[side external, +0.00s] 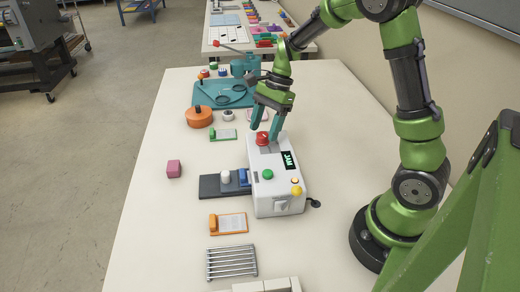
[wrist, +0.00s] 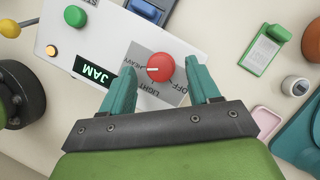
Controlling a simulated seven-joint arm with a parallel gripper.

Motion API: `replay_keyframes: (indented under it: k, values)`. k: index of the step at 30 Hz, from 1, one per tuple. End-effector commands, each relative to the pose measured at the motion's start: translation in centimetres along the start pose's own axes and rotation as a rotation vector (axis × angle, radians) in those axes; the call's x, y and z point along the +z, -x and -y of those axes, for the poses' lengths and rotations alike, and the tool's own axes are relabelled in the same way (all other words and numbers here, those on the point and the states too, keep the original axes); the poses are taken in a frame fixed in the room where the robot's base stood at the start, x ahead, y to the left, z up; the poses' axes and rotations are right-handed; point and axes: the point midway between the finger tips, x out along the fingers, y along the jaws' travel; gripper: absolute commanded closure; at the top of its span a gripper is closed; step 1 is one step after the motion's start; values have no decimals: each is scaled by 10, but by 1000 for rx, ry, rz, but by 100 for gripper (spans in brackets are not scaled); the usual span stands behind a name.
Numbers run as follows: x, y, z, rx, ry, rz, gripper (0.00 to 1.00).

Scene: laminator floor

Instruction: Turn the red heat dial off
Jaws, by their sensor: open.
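The red heat dial (side external: 262,138) sits on the top of the white laminator (side external: 266,196), near its far end. In the wrist view the dial (wrist: 160,67) shows a white pointer mark on its left half, pointing left. Printed labels around it appear to read OFF at the lower right, LIGHT below and HEAVY to the left, partly covered. My gripper (side external: 267,122) is over the dial, teal fingers pointing down. In the wrist view my gripper (wrist: 162,72) is open, one finger on each side of the dial, with visible gaps; I cannot tell whether the tips are at dial height.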

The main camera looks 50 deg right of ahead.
Motion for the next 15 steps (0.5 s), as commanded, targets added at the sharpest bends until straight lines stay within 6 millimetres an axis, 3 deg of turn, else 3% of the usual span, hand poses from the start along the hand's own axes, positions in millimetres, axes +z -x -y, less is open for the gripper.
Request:
replay_keyframes:
  k: [4, 13, 15]
  values:
    - [0, -11, 0, 0, 1, 0, 39]
    - [0, -13, 0, 0, 1, -1, 39]
    - [0, -13, 0, 0, 1, -1, 48]
